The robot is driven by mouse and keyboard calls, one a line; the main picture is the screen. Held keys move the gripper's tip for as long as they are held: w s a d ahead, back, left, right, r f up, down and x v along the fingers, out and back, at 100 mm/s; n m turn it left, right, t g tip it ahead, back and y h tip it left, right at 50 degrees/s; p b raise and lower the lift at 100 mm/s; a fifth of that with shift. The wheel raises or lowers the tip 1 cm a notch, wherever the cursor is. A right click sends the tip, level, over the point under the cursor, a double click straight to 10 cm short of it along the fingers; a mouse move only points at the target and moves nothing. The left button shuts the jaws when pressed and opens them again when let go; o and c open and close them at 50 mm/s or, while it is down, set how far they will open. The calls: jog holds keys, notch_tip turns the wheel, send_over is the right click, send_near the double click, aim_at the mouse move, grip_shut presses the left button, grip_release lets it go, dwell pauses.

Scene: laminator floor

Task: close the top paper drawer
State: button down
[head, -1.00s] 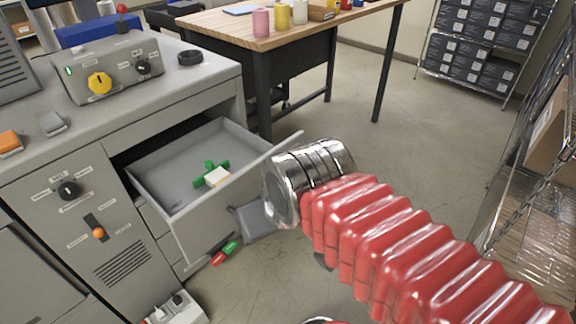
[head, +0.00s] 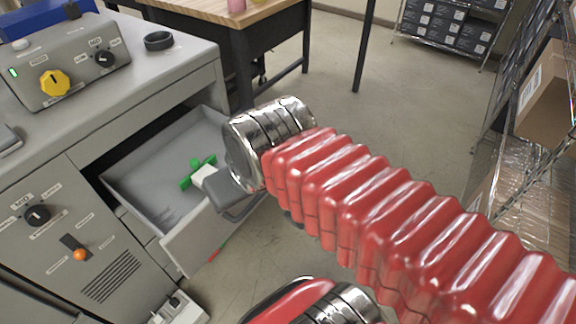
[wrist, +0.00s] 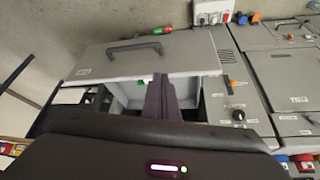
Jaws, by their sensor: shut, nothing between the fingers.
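The top paper drawer (head: 143,187) is grey and stands pulled out of the cabinet in the head view. A green piece (head: 196,172) and a small pale block lie in it. In the wrist view the drawer front (wrist: 190,58) shows with its dark handle (wrist: 138,48). My gripper (wrist: 165,84) is shut and empty, its dark fingers overlapping the edge of the drawer front and the drawer opening. In the head view my gripper (head: 226,190) is over the drawer's front edge. I cannot tell whether it touches the drawer.
The grey cabinet (head: 95,235) carries knobs and an orange lever. A black ring (head: 158,40) lies on its top. A wooden table (head: 215,10) stands behind, and a wire shelf with boxes (head: 540,90) is at the right. Floor between them is clear.

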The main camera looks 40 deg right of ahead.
jog(key=w+d+f+m+g+y, duration=0.2)
jog(key=d+f+m+y, duration=0.1)
jog(key=f+m+y, duration=0.3)
jog(key=w+d+f+m+g+y, duration=0.1)
jog(key=w+d+f+m+y, duration=0.2)
jog(key=f+m, duration=0.55)
jog(key=s+d+f+m+t+h, duration=0.1)
jog(key=d+f+m+t, duration=0.4)
jog(key=d+m+t, duration=0.2)
jog(key=d+f+m+t+h, duration=0.2)
jog(key=d+f+m+t, duration=0.3)
jog(key=d+m, duration=0.6)
jog(key=d+t, duration=0.2)
jog(key=d, duration=0.2)
jog(key=shift+s+d+f+t, duration=0.25)
jog(key=shift+s+f+t, duration=0.05)
jog(key=shift+s+f, duration=0.1)
jog(key=shift+w, duration=0.1)
